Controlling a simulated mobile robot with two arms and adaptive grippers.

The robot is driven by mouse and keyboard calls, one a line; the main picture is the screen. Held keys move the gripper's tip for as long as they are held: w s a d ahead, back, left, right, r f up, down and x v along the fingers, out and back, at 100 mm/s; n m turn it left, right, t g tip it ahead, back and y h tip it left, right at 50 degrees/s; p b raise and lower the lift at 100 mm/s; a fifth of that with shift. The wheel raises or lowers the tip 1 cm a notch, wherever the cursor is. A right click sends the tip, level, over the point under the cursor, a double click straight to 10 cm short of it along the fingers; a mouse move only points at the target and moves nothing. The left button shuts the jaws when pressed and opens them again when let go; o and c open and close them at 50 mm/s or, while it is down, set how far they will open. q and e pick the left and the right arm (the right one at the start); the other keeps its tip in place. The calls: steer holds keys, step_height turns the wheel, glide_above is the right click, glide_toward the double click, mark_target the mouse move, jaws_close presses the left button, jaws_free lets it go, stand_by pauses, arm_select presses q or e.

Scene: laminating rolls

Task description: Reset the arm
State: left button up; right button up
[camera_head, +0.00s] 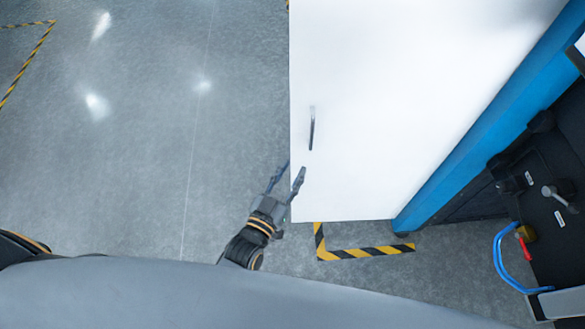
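My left gripper (292,172) is in the lower middle of the head view, beside the lower left edge of a large white panel (400,90). Its two fingers are spread apart and point up the picture. No thing shows between them. A slim grey handle (312,128) is on the white panel, just above the fingertips in the picture and apart from them. Much of the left arm is hidden behind the grey body part along the bottom. My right gripper is not in view.
A blue frame (490,125) borders the panel's right side. Dark machinery (545,185) with a blue hose (499,258) stands at the right. Yellow-black floor tape (365,252) lies below the panel. The grey floor (140,120) at left is clear.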

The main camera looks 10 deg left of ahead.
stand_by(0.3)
arm_select(q)
steer(key=s+a+f+g+y+b, duration=0.1)
steer(key=s+a+f+g, duration=0.2)
steer(key=f, duration=0.7)
steer(key=s+f+g+b, duration=0.15)
steer(key=s+f, duration=0.35)
steer(key=f, duration=0.5)
steer(key=s+a+f+g+y, duration=0.1)
steer(key=s+a+f+g, duration=0.2)
steer(key=f, duration=0.7)
steer(key=s+a+f+g+y+b, duration=0.1)
steer(key=s+a+f+g, duration=0.3)
steer(key=s+f, duration=0.4)
steer(key=s+a+f+g+y, duration=0.1)
steer(key=s+a+f+g, duration=0.4)
steer(key=s, duration=1.2)
step_height(320, 180, down, 4)
steer(key=shift+a+r+n+y+b, duration=0.1)
steer(key=shift+a+n+y+b, duration=0.05)
steer(key=shift+n+y+b, duration=0.2)
steer(key=shift+w, duration=0.1)
